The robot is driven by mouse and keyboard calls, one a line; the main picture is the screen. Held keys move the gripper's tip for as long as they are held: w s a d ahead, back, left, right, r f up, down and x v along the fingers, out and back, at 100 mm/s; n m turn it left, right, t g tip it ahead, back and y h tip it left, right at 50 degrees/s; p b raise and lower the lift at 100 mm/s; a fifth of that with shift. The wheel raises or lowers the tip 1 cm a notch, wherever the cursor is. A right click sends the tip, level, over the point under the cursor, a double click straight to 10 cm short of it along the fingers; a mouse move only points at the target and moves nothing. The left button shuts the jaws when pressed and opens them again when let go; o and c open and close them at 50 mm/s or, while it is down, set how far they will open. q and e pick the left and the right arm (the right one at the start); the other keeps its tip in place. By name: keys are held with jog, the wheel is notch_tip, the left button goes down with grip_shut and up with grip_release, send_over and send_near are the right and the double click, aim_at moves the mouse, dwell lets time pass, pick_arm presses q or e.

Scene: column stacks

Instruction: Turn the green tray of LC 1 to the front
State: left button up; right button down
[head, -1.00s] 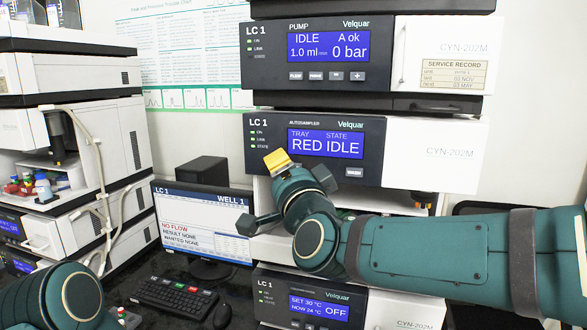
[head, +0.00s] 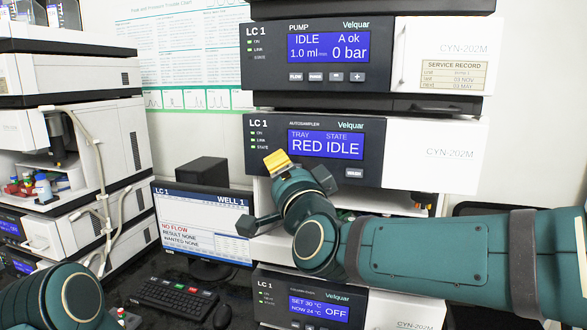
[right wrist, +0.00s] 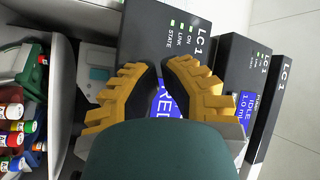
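The LC 1 autosampler (head: 435,152) shows "TRAY RED" and "STATE IDLE" on its blue display (head: 325,144). Below its front is an open bay (head: 372,201), largely hidden by my right arm. My right gripper (right wrist: 160,65) is in front of the autosampler's left side. Its two yellow fingers have a gap between them, with nothing held; the display shows behind them. In the right wrist view, vials with coloured caps (right wrist: 12,112) and a dark green piece (right wrist: 34,74) show at the left; I cannot tell whether it is the green tray. My left gripper is out of view.
The LC 1 pump (head: 440,55) sits above the autosampler and an oven-like unit (head: 318,303) below. A monitor (head: 203,220), keyboard (head: 176,297) and mouse (head: 223,315) stand at left on the dark bench. Another instrument stack (head: 85,75) is farther left.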

jog(key=shift+w+d+b, duration=0.1)
jog(key=shift+w+b, duration=0.3)
jog(key=shift+w, duration=0.05)
jog(key=shift+w+d, duration=0.15)
jog(key=shift+w, duration=0.2)
dwell(0.8)
dwell(0.3)
jog(key=shift+s+a+b, duration=0.25)
jog(key=shift+s+b, duration=0.1)
jog(key=shift+s, duration=0.45)
jog(key=shift+s+a, duration=0.25)
jog(key=shift+s, duration=0.55)
jog(key=shift+s+a, duration=0.3)
jog(key=shift+s, duration=0.5)
jog(key=shift+s+a, duration=0.25)
jog(key=shift+s, duration=0.55)
dwell(2.9)
